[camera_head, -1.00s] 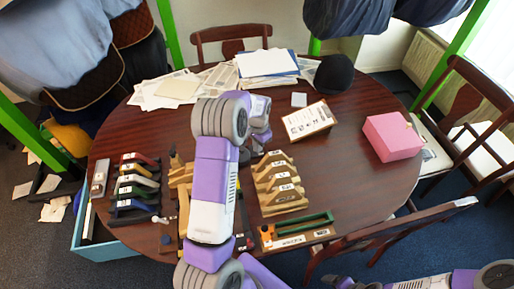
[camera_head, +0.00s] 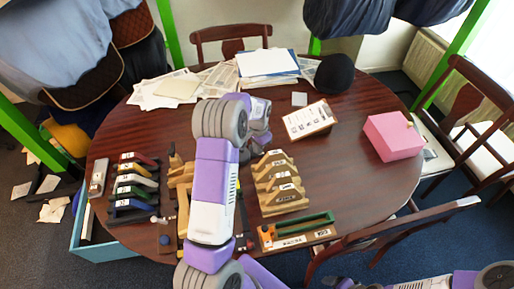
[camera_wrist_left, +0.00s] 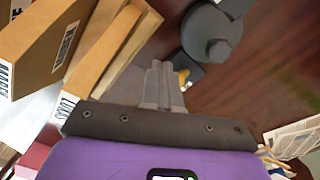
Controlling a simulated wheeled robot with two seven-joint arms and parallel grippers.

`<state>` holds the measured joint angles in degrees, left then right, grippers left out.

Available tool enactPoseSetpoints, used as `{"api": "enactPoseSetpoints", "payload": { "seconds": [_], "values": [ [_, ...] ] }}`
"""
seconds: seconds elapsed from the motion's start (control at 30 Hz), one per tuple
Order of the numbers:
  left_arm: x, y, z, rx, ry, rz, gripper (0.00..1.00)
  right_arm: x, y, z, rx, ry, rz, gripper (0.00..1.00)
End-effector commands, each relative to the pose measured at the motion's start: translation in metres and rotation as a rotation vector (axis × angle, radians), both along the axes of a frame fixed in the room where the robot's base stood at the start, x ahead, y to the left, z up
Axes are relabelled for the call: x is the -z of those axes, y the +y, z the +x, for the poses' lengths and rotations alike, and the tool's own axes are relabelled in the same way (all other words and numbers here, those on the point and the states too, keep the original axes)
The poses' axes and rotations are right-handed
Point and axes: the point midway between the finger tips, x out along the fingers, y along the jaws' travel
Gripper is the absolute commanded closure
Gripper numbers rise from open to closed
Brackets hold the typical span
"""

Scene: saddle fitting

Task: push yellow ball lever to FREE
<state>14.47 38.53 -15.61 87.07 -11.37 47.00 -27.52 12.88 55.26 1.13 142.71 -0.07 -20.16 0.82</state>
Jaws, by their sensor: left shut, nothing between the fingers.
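My left gripper (camera_wrist_left: 160,75) is shut and empty, its fingertips close together in the left wrist view. Just beyond the tips is a small yellow piece (camera_wrist_left: 184,76), partly hidden by the fingers. It may be the yellow ball of the lever; whether the fingers touch it I cannot tell. A dark grey round fixture (camera_wrist_left: 210,35) stands right behind it. In the head view my left arm hides the lever and most of the gripper. I cannot read a FREE mark in either view.
Wooden saddle blocks (camera_head: 279,185) stand right of my left arm, and they loom close at the left of the wrist view. Coloured clamps (camera_head: 133,185) are at the table's left. A green-framed board (camera_head: 297,230) lies at the front edge. A pink box (camera_head: 392,136) sits at right.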

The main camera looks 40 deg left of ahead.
Motion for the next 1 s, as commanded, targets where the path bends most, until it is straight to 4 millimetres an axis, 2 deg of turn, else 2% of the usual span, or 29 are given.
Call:
{"api": "enactPoseSetpoints", "payload": {
  "seconds": [0.63,1.0],
  "values": [
    [0.014,0.000,0.000,0.000,0.001,0.000,1.00,0.009,0.000,0.000,0.000,0.000,0.000,0.21],
    [0.014,0.000,0.000,0.000,0.001,0.000,1.00,0.009,0.000,0.000,0.000,0.000,0.000,0.21]
  ]
}}
